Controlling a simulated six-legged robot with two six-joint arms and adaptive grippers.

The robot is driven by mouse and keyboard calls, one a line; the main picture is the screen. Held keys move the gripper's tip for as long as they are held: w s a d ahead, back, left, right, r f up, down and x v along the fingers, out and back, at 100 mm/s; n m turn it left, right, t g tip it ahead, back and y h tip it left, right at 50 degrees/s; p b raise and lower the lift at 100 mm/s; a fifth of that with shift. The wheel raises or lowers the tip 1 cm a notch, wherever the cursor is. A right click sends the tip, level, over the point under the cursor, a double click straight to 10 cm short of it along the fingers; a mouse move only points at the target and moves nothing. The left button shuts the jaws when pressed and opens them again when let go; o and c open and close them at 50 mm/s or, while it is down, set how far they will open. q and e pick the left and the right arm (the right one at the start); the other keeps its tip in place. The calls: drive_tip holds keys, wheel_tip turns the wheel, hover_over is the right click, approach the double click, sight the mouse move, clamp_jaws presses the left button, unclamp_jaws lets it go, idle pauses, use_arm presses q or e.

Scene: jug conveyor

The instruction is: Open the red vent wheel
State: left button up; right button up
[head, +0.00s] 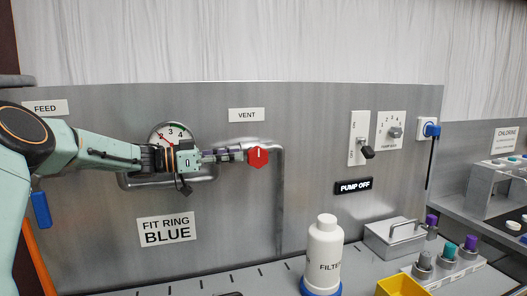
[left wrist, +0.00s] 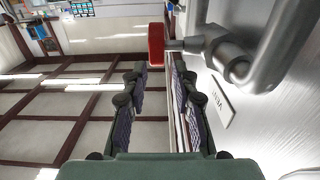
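The red vent wheel (head: 258,157) sits on a grey pipe on the steel panel, below and right of the VENT label (head: 247,115). My left gripper (head: 240,154) reaches in from the left, its fingertips close beside the wheel. In the left wrist view the red wheel (left wrist: 156,46) shows edge-on at the far end of the gap between the two fingers. The left gripper (left wrist: 158,72) is open, with clear space between its fingers. Whether a fingertip touches the wheel I cannot tell. My right gripper is not in view.
The grey pipe (left wrist: 272,45) bends close to the wheel. A gauge (head: 170,134) is partly behind my left arm. A white filter bottle (head: 324,255), a yellow bin (head: 400,286) and a lidded metal box (head: 395,239) stand on the counter below. A PUMP OFF sign (head: 353,186) is at right.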

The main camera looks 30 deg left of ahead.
sight(248, 153)
use_arm(q)
drive_tip(key=shift+w+d+r, duration=0.15)
drive_tip(key=shift+w+d, duration=0.1)
drive_tip(key=shift+d, duration=0.05)
drive_tip(key=x, duration=0.6)
drive_tip(key=shift+w+d, duration=0.2)
drive_tip(key=shift+d, duration=0.1)
drive_tip(key=shift+s+r, duration=0.1)
drive_tip(key=shift+s, duration=0.15)
drive_tip(key=shift+w, duration=0.2)
clamp_jaws()
